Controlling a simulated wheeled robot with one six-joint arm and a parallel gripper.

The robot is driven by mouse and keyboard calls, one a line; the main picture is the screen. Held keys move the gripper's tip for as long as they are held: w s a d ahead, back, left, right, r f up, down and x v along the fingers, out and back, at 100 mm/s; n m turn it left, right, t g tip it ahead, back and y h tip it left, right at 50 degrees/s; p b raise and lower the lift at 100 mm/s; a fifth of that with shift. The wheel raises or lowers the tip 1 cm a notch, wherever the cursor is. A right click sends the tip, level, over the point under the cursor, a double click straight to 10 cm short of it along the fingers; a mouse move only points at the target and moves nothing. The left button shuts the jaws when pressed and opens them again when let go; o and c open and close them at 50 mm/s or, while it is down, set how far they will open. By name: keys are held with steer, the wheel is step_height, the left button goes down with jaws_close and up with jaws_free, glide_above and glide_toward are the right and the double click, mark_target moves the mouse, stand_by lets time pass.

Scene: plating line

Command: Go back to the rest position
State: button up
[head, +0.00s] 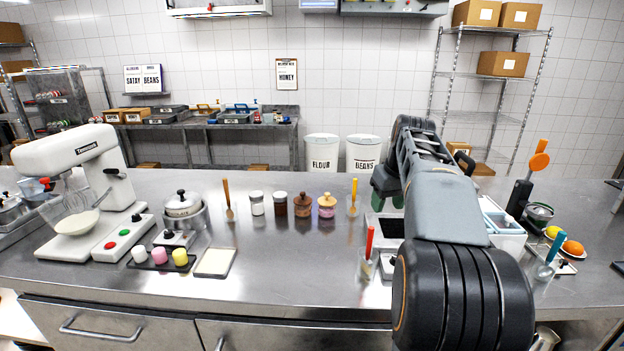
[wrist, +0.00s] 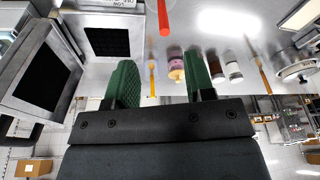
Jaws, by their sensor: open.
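My gripper (wrist: 161,77) shows in the wrist view with its two green fingers wide apart and nothing held between them. In the head view my arm reaches out over the right half of the steel counter (head: 290,255). A green part of my gripper (head: 385,182) shows left of the arm, above the counter's far side; the rest of it is hidden behind the arm. In the wrist view, a yellow-handled utensil (wrist: 152,72) and a jar with pink contents (wrist: 175,68) appear beyond the gap between the fingers, apart from them.
A red-handled utensil (head: 369,243) stands in a small container close left of my arm. Several jars (head: 302,204) line the counter's middle. A mixer (head: 75,170) stands at left. At right are white bins (head: 503,222) and an orange-topped utensil (head: 538,162). The front middle counter is clear.

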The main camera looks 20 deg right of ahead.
step_height(320, 180, down, 7)
steer(key=s+a+m, duration=0.1)
steer(key=a+m, duration=0.2)
steer(key=s+a+f+n, duration=0.1)
steer(key=s+a+f, duration=0.1)
steer(key=s+a, duration=0.2)
steer(key=s+a+f+n, duration=0.2)
steer(key=s+a+f, duration=0.1)
steer(key=a, duration=0.6)
steer(key=s+a+f+n+p, duration=0.1)
steer(key=s+a+f, duration=0.2)
steer(key=s+a, duration=0.2)
steer(key=shift+a+t, duration=0.4)
steer(key=shift+a, duration=0.7)
